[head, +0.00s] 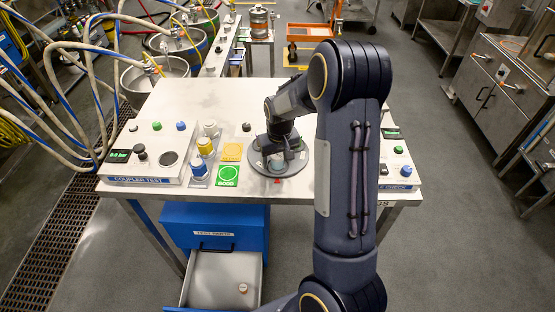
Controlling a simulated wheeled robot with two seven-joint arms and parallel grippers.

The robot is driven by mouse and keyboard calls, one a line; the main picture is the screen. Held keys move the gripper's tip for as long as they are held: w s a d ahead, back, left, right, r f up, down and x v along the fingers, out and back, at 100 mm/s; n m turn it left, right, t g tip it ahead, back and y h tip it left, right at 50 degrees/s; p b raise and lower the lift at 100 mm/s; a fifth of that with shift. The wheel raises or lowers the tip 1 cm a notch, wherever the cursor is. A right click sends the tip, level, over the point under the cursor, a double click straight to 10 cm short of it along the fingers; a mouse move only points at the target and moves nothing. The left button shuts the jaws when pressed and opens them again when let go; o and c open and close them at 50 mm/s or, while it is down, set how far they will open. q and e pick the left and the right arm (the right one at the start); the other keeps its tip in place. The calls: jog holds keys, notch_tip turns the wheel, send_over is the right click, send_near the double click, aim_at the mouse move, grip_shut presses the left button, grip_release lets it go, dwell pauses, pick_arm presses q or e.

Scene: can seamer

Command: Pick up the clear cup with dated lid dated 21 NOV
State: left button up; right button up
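My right arm comes in from the lower right and bends over the table. My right gripper (280,155) points down over a round grey plate (297,166) on the table. A small pale, partly see-through thing (275,165) shows under the gripper on this plate; it may be the clear cup. The gripper hides most of it, and no date can be read. I cannot tell whether the fingers touch it or are shut. My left gripper is not in view.
The white table (200,98) is clear at the back. Green (228,174) and yellow (232,152) squares lie left of the plate. An open drawer (224,275) below holds one small object.

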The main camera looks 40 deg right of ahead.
jog(key=c, duration=1)
jog(key=shift+c, duration=0.2)
